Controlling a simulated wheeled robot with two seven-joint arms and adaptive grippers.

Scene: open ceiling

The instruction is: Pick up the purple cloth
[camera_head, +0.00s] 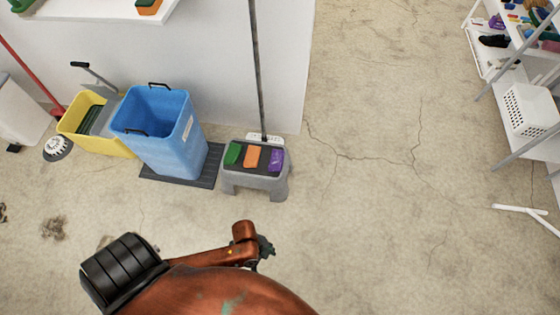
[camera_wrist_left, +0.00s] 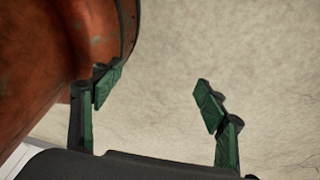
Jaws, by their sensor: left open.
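The purple cloth (camera_head: 276,160) lies on the right part of the top of a small grey step stool (camera_head: 245,181), beside an orange cloth (camera_head: 252,157) and a green cloth (camera_head: 233,153). My left gripper (camera_head: 265,250) is in the lower middle of the head view, below the stool in the picture and apart from the cloth. In the left wrist view its two green fingers (camera_wrist_left: 156,90) are spread, with nothing between them but bare floor behind. The purple cloth is not in the wrist view. My right gripper is not in view.
A blue bin (camera_head: 163,135) on a dark mat and a yellow mop bucket (camera_head: 97,138) stand left of the stool. A long dark pole (camera_head: 258,70) rises behind it. A shelf with a white basket (camera_head: 530,110) is at the right. Floor between is clear.

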